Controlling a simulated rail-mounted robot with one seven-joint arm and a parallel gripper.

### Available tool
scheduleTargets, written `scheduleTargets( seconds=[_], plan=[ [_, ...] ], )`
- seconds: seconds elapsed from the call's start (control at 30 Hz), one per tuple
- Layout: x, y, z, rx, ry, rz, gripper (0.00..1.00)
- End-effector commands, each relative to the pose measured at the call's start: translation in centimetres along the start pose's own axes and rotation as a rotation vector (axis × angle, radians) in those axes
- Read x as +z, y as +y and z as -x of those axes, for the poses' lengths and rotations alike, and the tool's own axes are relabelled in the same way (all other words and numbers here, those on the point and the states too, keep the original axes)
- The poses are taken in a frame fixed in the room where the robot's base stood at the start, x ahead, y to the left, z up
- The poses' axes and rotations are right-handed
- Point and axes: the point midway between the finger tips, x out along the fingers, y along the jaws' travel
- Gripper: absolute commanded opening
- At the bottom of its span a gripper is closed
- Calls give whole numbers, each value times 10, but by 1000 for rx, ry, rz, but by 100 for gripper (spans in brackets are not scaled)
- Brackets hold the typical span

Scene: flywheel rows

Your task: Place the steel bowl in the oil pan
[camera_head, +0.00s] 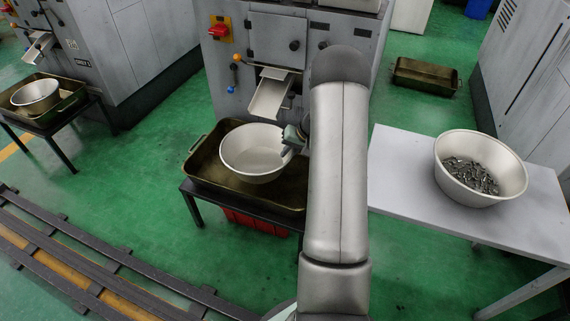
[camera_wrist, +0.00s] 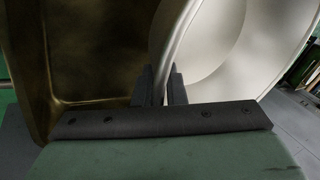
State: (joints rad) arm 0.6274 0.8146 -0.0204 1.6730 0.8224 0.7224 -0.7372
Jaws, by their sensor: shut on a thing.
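The empty steel bowl (camera_head: 252,153) is over the left part of the brass-coloured oil pan (camera_head: 292,200), inside its outline in the head view. I cannot tell whether it touches the pan's floor. My gripper (camera_head: 291,139) is shut on the right rim of the bowl; my arm hides part of the pan's right side. In the wrist view, the fingers of my gripper (camera_wrist: 160,88) pinch the rim of the bowl (camera_wrist: 215,50), with the dark floor of the pan (camera_wrist: 90,50) to the left.
The pan stands on a low dark table (camera_head: 196,193) before a grey machine (camera_head: 262,60) with a chute (camera_head: 270,95). A white table (camera_head: 400,175) at right holds a bowl of metal parts (camera_head: 480,195). Another pan (camera_head: 425,77) lies on the floor. Rails (camera_head: 100,262) run at lower left.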

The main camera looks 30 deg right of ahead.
Motion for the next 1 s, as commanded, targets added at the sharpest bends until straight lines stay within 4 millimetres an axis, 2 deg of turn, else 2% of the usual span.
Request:
scheduleTargets(
  seconds=[0.03, 0.1, 0.43, 0.6, 1.0],
  plan=[
    [-6, 6, -15, -1, -1, 1, 0],
    [-13, 9, -25, -2, 0, 1, 0],
    [-29, 18, -46, -2, 0, 0, 0],
    [-24, 30, -68, -1, 0, -1, 0],
    [-23, 33, -73, -1, 1, -1, 0]
  ],
)
